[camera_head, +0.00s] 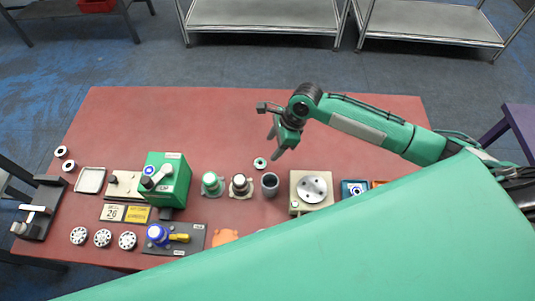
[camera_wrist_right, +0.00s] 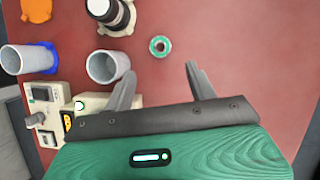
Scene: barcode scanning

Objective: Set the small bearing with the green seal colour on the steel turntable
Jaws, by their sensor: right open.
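The small bearing with a green seal (camera_head: 260,163) lies flat on the red table; it also shows in the right wrist view (camera_wrist_right: 160,46). My right gripper (camera_head: 274,145) is open and empty above the table near this bearing. In the wrist view the bearing appears beyond the gap between its fingertips (camera_wrist_right: 160,70), apart from them. The steel turntable (camera_head: 313,188) is a round disc on a beige base, right of the bearing, with nothing resting on it that I can make out. In the wrist view my gripper hides the turntable's disc. My left gripper is out of view.
A green machine (camera_head: 166,180), several white discs and a tray (camera_head: 90,180) are farther left. The table's far side (camera_head: 180,115) is clear.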

